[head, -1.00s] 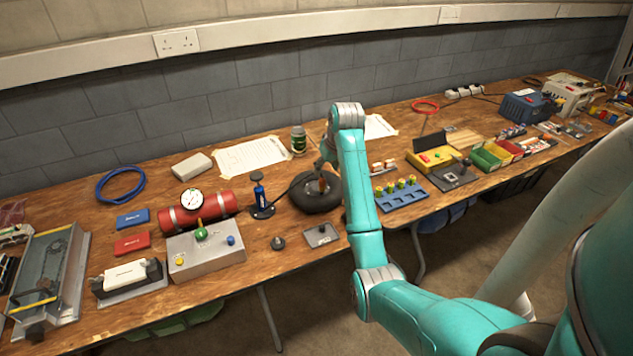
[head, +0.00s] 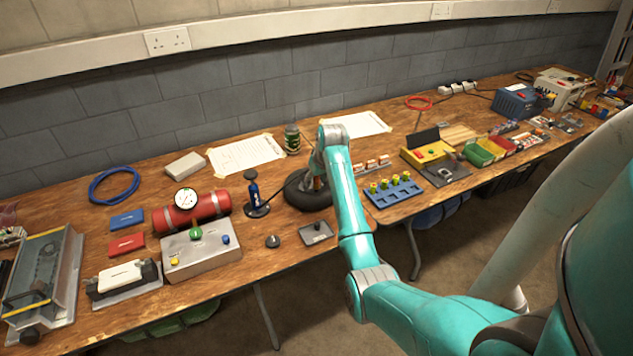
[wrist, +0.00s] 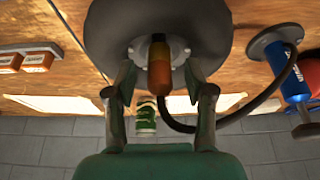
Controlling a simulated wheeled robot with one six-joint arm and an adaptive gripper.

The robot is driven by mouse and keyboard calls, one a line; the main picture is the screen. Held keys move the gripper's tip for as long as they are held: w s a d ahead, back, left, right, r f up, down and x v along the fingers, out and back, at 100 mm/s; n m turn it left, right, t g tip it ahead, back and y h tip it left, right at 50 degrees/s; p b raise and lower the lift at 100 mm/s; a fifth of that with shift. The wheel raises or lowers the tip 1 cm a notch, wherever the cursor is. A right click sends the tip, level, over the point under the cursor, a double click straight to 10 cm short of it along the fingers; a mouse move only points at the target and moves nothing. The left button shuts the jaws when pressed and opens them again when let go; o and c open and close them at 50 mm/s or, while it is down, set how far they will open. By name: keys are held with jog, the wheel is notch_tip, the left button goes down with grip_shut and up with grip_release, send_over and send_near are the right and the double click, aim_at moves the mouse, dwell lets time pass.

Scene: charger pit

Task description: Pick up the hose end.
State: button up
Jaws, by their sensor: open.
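The hose end, an orange-brown fitting (wrist: 159,52), shows in the wrist view, between the two fingers of my gripper (wrist: 159,72). The fingers stand open on either side of it, with gaps visible. Its black hose (wrist: 240,112) curves to the blue pump (wrist: 293,85). A black rubber tyre or tube (wrist: 105,22) lies behind the fitting on the bench. In the head view a small orange-brown part of the hose end (head: 317,184) shows over the tyre (head: 296,196). My arm hides most of my gripper there.
The blue pump (head: 254,194) stands left of the tyre, near a red cylinder with a gauge (head: 207,209). A green jar (head: 292,138) stands behind. A blue rack with yellow-green pieces (head: 393,194) is to the right. A small grey plate (head: 316,233) lies in front.

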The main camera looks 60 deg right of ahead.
grip_shut()
notch_tip(320, 180, up, 10)
dwell(0.6)
